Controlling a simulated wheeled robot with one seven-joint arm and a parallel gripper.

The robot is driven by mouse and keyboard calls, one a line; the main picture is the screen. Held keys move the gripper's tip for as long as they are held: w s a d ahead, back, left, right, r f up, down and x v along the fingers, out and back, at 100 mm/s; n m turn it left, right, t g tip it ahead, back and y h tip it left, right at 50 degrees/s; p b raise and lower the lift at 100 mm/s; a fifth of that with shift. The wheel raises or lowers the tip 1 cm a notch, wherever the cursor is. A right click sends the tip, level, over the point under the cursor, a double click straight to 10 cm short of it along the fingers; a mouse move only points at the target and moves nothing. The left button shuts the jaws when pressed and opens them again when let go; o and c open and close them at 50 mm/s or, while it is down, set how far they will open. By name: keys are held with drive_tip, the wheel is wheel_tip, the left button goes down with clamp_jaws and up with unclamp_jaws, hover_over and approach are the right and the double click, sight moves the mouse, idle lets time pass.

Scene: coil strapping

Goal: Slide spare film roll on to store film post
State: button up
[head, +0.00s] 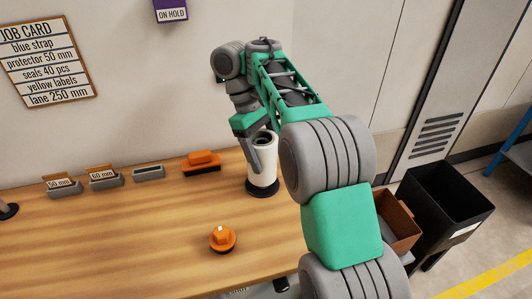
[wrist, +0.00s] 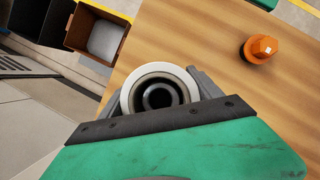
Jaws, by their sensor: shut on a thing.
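The white film roll (head: 264,167) stands upright near the back right of the bench, directly above a round black base (head: 262,190). Its lower end is at or very near the base. My gripper (head: 257,152) is shut on the roll from the sides, near its upper part. In the wrist view the roll's white end ring (wrist: 129,95) shows between the jaws, with a dark core in the middle. The base seems to be the store film post's foot. The post's shaft is hidden by the roll, and I cannot tell how far it reaches inside.
An orange knob-like piece (head: 222,239) stands on the open bench (head: 120,240), front left of the roll. An orange-topped block (head: 202,162) and small grey trays (head: 106,178) line the back. A cardboard box (head: 400,222) and black bin (head: 447,205) are at the right.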

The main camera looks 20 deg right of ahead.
drive_tip(key=shift+f+b, duration=1.3)
drive_tip(key=shift+f, duration=0.05)
drive_tip(key=o, duration=2.2)
drive_tip(key=shift+c, duration=0.2)
